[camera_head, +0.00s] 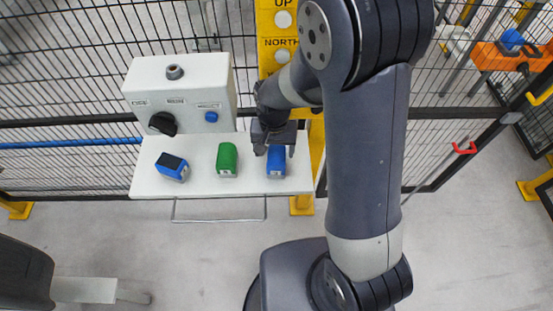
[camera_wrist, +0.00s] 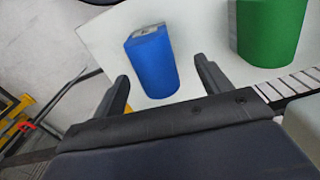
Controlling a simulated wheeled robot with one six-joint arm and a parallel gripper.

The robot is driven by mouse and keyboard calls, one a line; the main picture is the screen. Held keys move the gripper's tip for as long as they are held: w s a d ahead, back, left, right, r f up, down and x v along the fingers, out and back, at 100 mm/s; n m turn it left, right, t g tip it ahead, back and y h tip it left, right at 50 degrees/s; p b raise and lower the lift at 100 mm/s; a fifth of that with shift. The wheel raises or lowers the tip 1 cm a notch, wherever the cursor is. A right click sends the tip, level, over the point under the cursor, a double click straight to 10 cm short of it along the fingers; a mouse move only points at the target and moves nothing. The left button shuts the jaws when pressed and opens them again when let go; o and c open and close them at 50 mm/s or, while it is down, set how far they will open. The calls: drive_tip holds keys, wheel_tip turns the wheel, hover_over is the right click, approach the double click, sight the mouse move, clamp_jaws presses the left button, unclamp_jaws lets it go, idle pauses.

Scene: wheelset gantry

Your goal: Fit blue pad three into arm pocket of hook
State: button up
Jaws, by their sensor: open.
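A blue pad (camera_head: 276,161) stands at the right end of the white shelf, directly below my gripper (camera_head: 275,148). In the wrist view the blue pad (camera_wrist: 152,62) lies between and beyond the two dark fingers of my gripper (camera_wrist: 165,82), which are apart with nothing held. A second blue pad (camera_head: 172,167) with a dark top sits at the left of the shelf. I cannot read which pad is number three. An orange hook-like body (camera_head: 513,57) stands at the far upper right, with a blue piece (camera_head: 512,38) on top. I cannot make out an arm pocket.
A green pad (camera_head: 227,159) stands mid-shelf, left of my gripper; it also shows in the wrist view (camera_wrist: 268,30). A white control box (camera_head: 183,92) rises behind the white shelf (camera_head: 205,186). Black mesh fencing and a yellow post (camera_head: 281,42) stand behind.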

drive_tip(key=f, duration=0.3)
drive_tip(key=shift+s+d+f+p, duration=0.15)
drive_tip(key=shift+d+p, duration=0.15)
drive_tip(key=shift+p, duration=0.1)
drive_tip(key=shift+f, duration=0.8)
drive_tip(key=shift+c, duration=0.4)
drive_tip(key=c, duration=1.2)
